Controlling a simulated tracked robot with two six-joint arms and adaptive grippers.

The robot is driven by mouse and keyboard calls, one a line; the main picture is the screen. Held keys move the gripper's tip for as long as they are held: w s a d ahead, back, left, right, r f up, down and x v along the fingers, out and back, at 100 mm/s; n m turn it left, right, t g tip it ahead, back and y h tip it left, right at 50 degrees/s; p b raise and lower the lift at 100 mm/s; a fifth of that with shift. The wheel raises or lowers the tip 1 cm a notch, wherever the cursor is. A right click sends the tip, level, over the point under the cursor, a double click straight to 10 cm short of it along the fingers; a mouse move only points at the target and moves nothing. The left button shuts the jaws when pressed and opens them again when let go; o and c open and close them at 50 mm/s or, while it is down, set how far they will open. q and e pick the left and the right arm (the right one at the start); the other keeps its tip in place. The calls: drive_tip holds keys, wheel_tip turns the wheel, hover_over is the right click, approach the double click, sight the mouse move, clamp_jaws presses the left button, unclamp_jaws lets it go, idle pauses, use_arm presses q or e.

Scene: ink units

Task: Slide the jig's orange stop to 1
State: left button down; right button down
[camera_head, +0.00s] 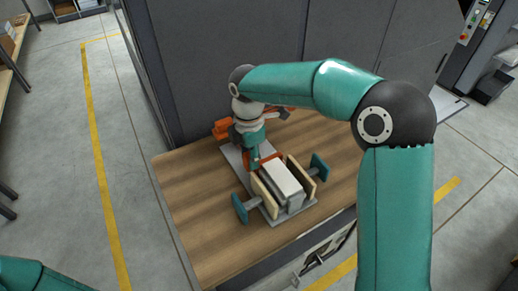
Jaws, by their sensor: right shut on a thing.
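The jig lies on the wooden table with its grey base plate (233,158) running from back left to front right. An orange piece (267,158), which looks like the stop, shows low beside my right gripper (254,163), at the back end of the pale block (281,177). My right gripper points down over the plate and is shut on the stop, though its fingers are partly hidden. Another orange part (221,129) shows at the jig's back end. No scale marks can be read. My left gripper is out of view.
Cream jaws (265,198) flank the block, with teal handles (240,208) (319,167) on both sides. A dark grey panel (230,50) rises behind the wooden table (190,215). The table is clear left of the jig.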

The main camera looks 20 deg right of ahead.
drive_tip(key=shift+s+f, duration=0.1)
drive_tip(key=shift+s, duration=0.1)
drive_tip(key=c, duration=0.8)
unclamp_jaws()
drive_tip(key=shift+s, duration=0.15)
drive_tip(key=shift+c, duration=0.2)
drive_tip(key=shift+r, duration=0.6)
wheel_tip(320, 180, up, 11)
drive_tip(key=shift+f, duration=0.1)
